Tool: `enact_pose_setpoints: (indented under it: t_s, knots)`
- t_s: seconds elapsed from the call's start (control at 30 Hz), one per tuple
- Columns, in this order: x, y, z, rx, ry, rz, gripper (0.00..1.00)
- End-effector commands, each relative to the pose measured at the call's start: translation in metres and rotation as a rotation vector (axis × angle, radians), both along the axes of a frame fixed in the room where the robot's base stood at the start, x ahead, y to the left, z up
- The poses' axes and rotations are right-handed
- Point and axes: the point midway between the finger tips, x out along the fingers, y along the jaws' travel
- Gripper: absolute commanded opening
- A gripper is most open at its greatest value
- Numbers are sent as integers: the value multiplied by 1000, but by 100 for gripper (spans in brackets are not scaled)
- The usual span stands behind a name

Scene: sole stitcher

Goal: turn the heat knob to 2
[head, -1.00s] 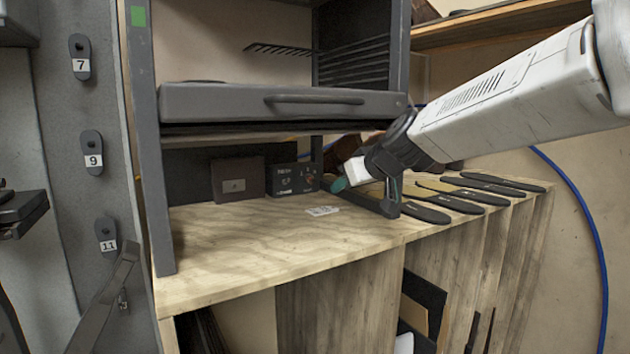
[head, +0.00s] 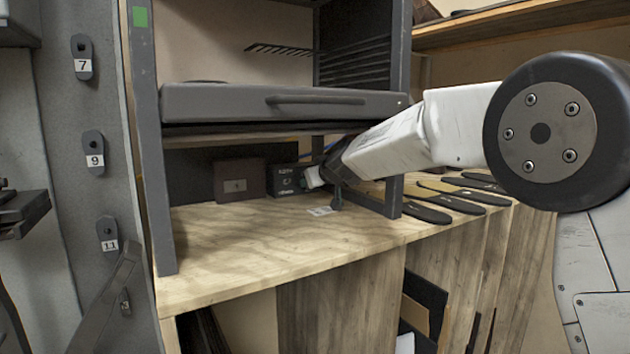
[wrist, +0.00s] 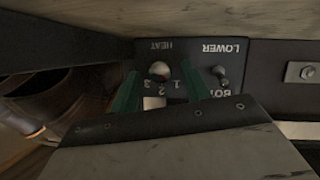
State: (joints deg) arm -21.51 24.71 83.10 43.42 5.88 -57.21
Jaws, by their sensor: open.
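The heat knob (wrist: 159,71) is a small round pale knob under the word HEAT on a dark control panel (wrist: 207,50), with the numbers 1, 2 and 3 beside it in the wrist view. My gripper (wrist: 159,77) has its two green fingers apart, one on each side of the knob. I cannot tell whether they touch it. The knob's pointer is too small to read. In the head view the panel (head: 284,181) sits at the back of the bench, partly hidden by my gripper (head: 313,178).
A second knob (wrist: 220,73) under LOWER is right of the gripper. A dark box (head: 239,181) stands left of the panel. The grey press frame (head: 393,197) and drawer (head: 230,102) surround my arm. Dark soles (head: 455,199) lie on the bench (head: 240,260) to the right.

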Motion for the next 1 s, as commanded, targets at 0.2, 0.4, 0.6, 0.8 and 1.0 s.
enact_pose_setpoints:
  t_s: [0.2,0.4,0.6,0.8,1.0]
  knots:
    - [2,1,-1,-1,0,0,47]
    - [2,1,-1,0,0,0,11]
    - [2,0,-1,7,6,-1,3]
    - [3,-1,-1,113,78,-1,3]
    - [4,-2,-1,275,187,-1,3]
